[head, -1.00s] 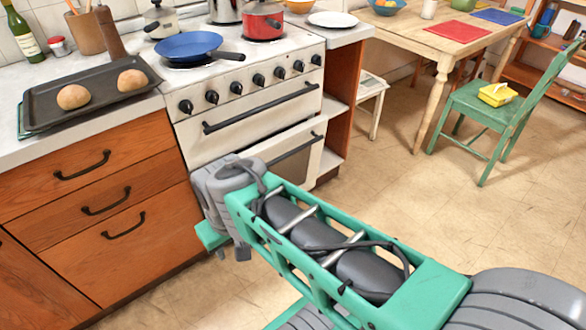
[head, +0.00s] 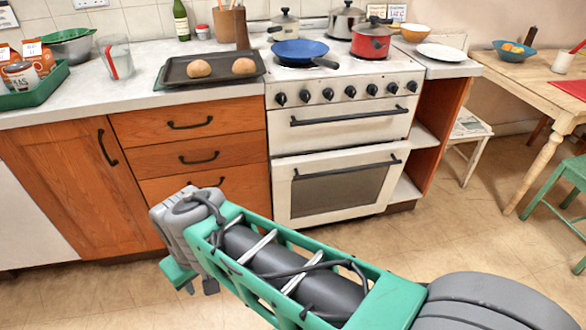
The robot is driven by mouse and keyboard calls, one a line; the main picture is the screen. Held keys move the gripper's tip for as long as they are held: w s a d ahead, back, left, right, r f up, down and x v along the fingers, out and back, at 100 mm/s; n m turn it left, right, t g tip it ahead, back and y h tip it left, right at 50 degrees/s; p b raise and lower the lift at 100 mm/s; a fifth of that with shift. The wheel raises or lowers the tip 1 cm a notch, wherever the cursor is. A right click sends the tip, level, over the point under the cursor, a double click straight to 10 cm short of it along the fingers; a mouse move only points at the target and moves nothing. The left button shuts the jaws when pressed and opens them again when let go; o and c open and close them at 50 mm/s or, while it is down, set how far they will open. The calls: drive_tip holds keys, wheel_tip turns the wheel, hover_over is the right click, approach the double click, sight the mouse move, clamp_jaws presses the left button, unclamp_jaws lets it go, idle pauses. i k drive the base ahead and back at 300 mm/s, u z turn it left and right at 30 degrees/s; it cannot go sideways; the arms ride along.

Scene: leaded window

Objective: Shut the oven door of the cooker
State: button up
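The cream cooker (head: 345,85) stands against the wall. Its oven door (head: 283,205) is the lower front panel, with a dark window and a black bar handle (head: 345,167). The door's top edge seems to stand slightly forward of the front, so it looks a little ajar; how far is hard to tell. A separate panel with its own handle (head: 350,115) is above it. My gripper (head: 190,280) is at the lower left, in front of the drawers and left of the oven door, apart from it. My arm hides most of the gripper; its fingers cannot be made out clearly.
Wooden drawers (head: 195,157) stand left of the cooker and an open shelf unit (head: 440,115) right of it. A blue pan (head: 298,48) and a red pot (head: 371,42) sit on top. Floor (head: 440,240) before the cooker is clear. A green chair (head: 560,205) is at the right.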

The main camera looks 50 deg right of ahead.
sight(310, 189)
drive_tip(key=u, duration=0.3)
drive_tip(key=i, duration=0.9)
drive_tip(key=z, duration=1.65)
drive_tip(key=i, duration=0.5)
